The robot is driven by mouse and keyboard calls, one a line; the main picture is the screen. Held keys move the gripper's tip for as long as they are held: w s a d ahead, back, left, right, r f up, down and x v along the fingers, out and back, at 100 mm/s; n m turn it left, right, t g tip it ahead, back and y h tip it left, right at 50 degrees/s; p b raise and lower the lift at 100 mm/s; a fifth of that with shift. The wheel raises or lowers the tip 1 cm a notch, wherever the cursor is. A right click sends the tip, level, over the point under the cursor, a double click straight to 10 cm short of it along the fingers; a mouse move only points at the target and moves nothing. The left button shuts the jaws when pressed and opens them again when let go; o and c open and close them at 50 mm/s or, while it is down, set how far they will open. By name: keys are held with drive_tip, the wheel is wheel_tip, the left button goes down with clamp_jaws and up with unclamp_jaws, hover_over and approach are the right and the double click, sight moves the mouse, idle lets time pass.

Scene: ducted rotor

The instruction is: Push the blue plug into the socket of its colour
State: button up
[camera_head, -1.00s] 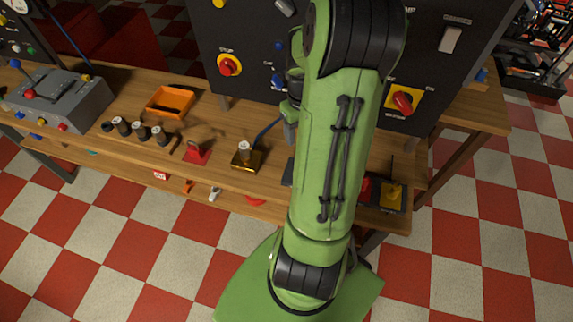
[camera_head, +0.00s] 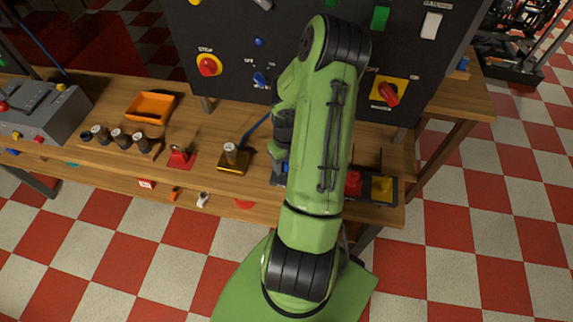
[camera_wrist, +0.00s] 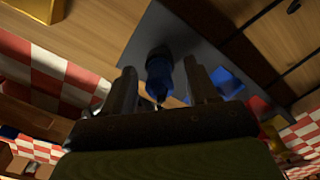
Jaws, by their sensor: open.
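The blue plug (camera_wrist: 160,70) shows in the wrist view between the two fingers of my gripper (camera_wrist: 159,78), over a grey plate (camera_wrist: 182,32). My gripper is open, with its fingers on either side of the plug; whether either finger touches it is unclear. A blue block (camera_wrist: 228,80), perhaps the blue socket, lies just right of the right finger. In the head view my arm hides the gripper and the plug.
A brass-coloured base with a round post (camera_head: 232,160) stands left of my arm. An orange tray (camera_head: 150,107), several dark cylinders (camera_head: 119,138) and a red stand (camera_head: 180,159) are further left on the wooden bench. A dark control panel (camera_head: 225,35) rises behind.

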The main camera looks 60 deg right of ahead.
drive_tip(key=shift+r, duration=0.1)
clamp_jaws()
wheel_tip(320, 180, up, 10)
drive_tip(key=shift+p, duration=0.75)
